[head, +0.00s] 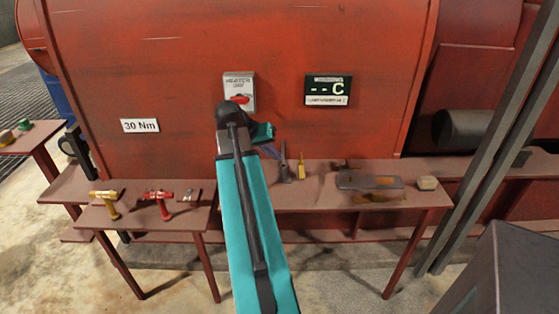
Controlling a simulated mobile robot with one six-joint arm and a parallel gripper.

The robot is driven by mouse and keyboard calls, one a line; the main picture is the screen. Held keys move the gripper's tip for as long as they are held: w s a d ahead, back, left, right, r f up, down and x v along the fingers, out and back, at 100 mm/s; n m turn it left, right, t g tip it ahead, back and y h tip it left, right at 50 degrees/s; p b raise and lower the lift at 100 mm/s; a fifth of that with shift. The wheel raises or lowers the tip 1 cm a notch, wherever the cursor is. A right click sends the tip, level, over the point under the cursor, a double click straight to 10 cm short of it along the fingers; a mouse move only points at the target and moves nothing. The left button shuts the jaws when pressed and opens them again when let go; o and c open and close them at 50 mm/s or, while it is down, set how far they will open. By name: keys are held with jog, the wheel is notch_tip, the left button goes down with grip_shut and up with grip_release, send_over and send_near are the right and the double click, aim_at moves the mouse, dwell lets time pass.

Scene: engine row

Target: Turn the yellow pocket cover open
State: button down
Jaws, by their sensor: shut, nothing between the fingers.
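My teal arm reaches up from the bottom middle, and its wrist bends right in front of the red engine housing. My gripper (273,152) is small and partly hidden by the wrist; it is shut and empty, above the back edge of the middle bench. I cannot make out a yellow pocket cover for certain. A small upright yellow piece (301,166) stands on the bench just right of my gripper, apart from it. A flat grey piece (370,181) lies further right, with yellow-brown patches around it. Whether either belongs to the cover is too small to tell.
The middle bench (320,200) also holds a dark upright piece (284,168) and a pale block (427,183). A red-handled switch (240,92) and a display (328,90) are on the housing. Grey posts stand right.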

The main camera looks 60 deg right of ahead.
jog(key=shift+v, duration=1.5)
